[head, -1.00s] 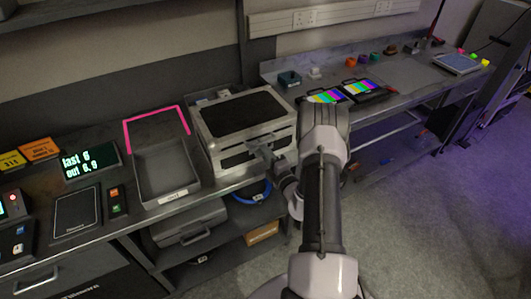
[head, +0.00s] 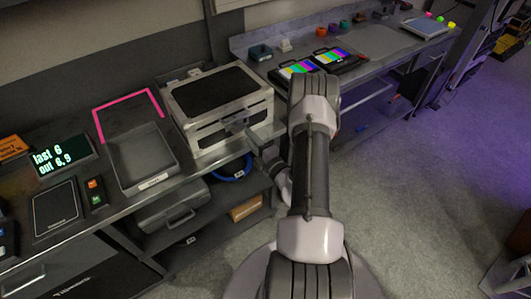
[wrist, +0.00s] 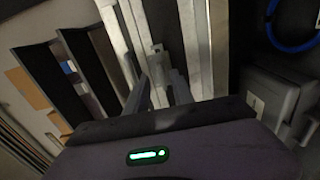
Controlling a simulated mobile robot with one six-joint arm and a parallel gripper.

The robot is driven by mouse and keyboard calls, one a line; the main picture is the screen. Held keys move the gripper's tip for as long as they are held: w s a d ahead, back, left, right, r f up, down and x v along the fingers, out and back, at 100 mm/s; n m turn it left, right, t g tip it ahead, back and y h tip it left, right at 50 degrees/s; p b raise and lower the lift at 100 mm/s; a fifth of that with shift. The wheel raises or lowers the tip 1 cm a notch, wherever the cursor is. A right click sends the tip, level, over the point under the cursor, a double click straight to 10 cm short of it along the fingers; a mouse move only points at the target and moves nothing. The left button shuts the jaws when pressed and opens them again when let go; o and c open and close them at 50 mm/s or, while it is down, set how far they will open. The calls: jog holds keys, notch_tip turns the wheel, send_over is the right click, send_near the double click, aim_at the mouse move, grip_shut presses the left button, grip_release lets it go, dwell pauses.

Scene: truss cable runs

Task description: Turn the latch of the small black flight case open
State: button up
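The flight case (head: 203,101) stands on the bench in the head view, left of my arm. It has black panels with broad silver-white edging, and its lid is down. A small grey latch (head: 237,125) shows on its front face. In the wrist view the latch (wrist: 158,50) lies just beyond and between my fingertips, against pale metal edging. My gripper (wrist: 159,77) is open, its two fingers apart with nothing clearly between them. In the head view my gripper (head: 252,136) is in front of the case's front face. Whether a finger touches the latch I cannot tell.
A grey tray (head: 143,181) sits left of the case, with a pink bracket (head: 127,104) behind it. Two colour-bar screens (head: 299,68) are on the bench to the right. A grey case (head: 172,210) and a blue cable (head: 235,169) are on the shelf below.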

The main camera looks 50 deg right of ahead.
jog(key=v, duration=1.1)
jog(key=shift+p, duration=0.45)
jog(key=shift+a, duration=0.1)
